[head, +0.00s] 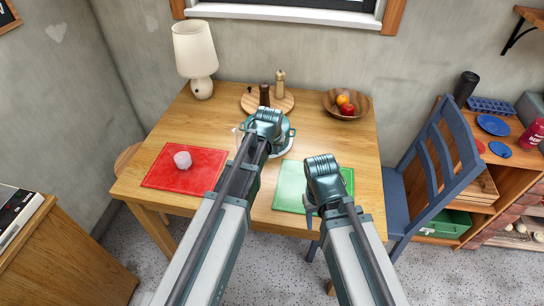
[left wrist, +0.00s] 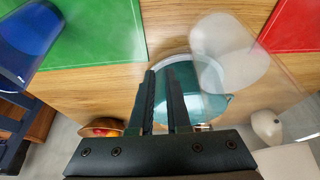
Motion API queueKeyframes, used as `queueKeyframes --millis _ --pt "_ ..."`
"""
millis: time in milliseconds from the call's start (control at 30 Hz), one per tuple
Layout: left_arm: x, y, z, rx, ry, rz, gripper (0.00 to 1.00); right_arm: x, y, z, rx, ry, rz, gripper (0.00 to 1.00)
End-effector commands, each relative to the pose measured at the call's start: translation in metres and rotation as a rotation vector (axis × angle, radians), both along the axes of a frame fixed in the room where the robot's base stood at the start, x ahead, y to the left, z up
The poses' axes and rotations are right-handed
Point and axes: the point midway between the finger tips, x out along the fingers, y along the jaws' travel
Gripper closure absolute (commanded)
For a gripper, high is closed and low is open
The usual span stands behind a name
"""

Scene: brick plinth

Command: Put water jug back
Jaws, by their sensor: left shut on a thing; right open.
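My left gripper (head: 267,122) is over the back middle of the table, above a round teal tray (head: 289,143). Its fingers (left wrist: 162,75) are nearly together in the left wrist view. A pale see-through shape, which looks like the water jug (left wrist: 225,50), is just beside them, partly over the teal tray (left wrist: 205,100). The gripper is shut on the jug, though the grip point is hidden. In the head view my left arm covers most of the jug. My right gripper (head: 314,205) is open and empty over the green mat (head: 290,190).
A pale cup (head: 182,160) stands on the red mat (head: 165,178). Behind are a lamp (head: 197,55), a round wooden board (head: 287,105) with two mills, and a fruit bowl (head: 330,103). A blue chair (head: 430,165) stands at the table's right.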

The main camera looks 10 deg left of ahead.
Motion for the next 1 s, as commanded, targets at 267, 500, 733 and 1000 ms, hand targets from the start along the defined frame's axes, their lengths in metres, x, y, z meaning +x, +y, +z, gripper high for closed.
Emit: queueKeyframes --millis 267,500,733,1000 --pt "-0.002 -0.003 -0.03 0.002 0.0 -0.001 1.0 0.0 0.0 -0.03 0.0 0.0 0.0 0.5" --pt "-0.002 -0.003 -0.03 0.002 -0.001 -0.001 1.0 0.0 0.0 -0.03 0.0 0.0 0.0 0.5" --pt "-0.002 -0.003 -0.034 0.001 -0.001 -0.001 1.0 0.0 0.0 -0.034 0.0 0.0 0.0 0.5" --pt "-0.002 -0.004 -0.034 0.0 0.001 0.0 0.55 0.0 0.0 -0.034 0.0 0.0 0.0 0.5"
